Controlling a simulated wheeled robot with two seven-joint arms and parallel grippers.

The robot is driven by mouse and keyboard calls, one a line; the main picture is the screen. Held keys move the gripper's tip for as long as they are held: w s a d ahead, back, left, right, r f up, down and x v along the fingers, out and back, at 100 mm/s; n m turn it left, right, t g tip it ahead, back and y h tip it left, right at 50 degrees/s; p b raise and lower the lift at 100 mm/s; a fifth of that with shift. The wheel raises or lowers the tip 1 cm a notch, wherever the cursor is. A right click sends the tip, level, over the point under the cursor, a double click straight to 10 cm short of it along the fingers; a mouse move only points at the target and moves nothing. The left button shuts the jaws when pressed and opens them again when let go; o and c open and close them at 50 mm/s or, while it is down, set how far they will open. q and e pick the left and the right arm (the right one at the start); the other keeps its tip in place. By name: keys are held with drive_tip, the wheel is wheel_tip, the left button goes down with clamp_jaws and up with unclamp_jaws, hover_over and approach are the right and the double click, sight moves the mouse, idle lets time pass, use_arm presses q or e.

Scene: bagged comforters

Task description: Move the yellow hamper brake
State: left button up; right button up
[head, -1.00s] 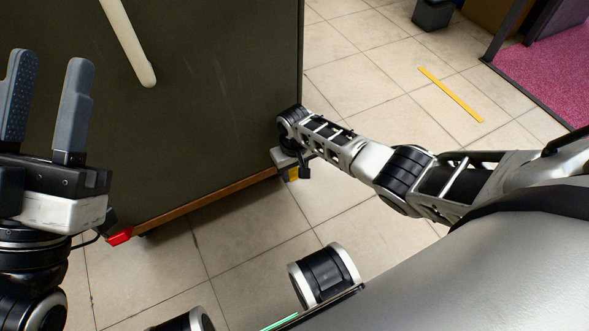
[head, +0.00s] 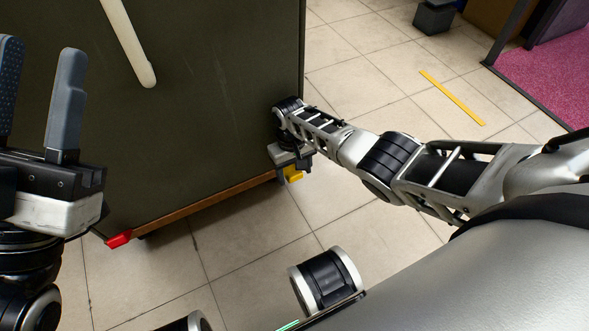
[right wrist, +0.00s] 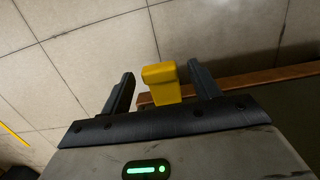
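The yellow hamper brake (head: 293,173) is a small pedal at the lower right corner of the dark green hamper (head: 200,110). In the right wrist view the yellow brake (right wrist: 161,84) shows between the two fingers of my right gripper (right wrist: 160,74), with gaps on both sides. That gripper is open and low at the hamper's corner; in the head view its fingers are mostly hidden. My left gripper (head: 38,90) is open and empty, with its fingers up, in front of the hamper's left part.
A red brake (head: 119,239) is at the hamper's lower left corner. A pale handle (head: 127,42) is on the hamper's face. Tiled floor (head: 370,85) is clear to the right, with a yellow strip (head: 452,97), a dark bin (head: 434,17) and a pink carpet (head: 540,70).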

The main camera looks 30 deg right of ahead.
sight(295, 175)
drive_tip(key=shift+r, duration=0.1)
drive_tip(key=shift+r+p, duration=0.3)
drive_tip(key=shift+p, duration=0.05)
drive_tip(key=r+p, duration=0.3)
drive_tip(key=shift+s+a+r, duration=0.1)
drive_tip(key=shift+s+r, duration=0.2)
use_arm(q)
wheel_tip(295, 175, down, 15)
drive_tip(key=a+n+g+y+p, duration=0.1)
drive_tip(key=n+g+y+p, duration=0.6)
drive_tip(key=p, duration=0.5)
drive_tip(key=n+y, duration=0.2)
drive_tip(key=y, duration=0.1)
drive_tip(key=shift+s+a+r+y, duration=0.15)
drive_tip(key=shift+s+a+y, duration=0.25)
use_arm(e)
drive_tip(key=s+a+r, duration=0.2)
drive_tip(key=s+r, duration=0.2)
drive_tip(key=s, duration=0.2)
drive_tip(key=s+a+r, duration=0.3)
drive_tip(key=s+r, duration=0.1)
drive_tip(key=s, duration=0.2)
drive_tip(key=shift+a+r, duration=0.25)
drive_tip(key=shift+r, duration=0.05)
use_arm(q)
drive_tip(key=shift+c, duration=0.3)
use_arm(e)
drive_tip(key=shift+s, duration=0.1)
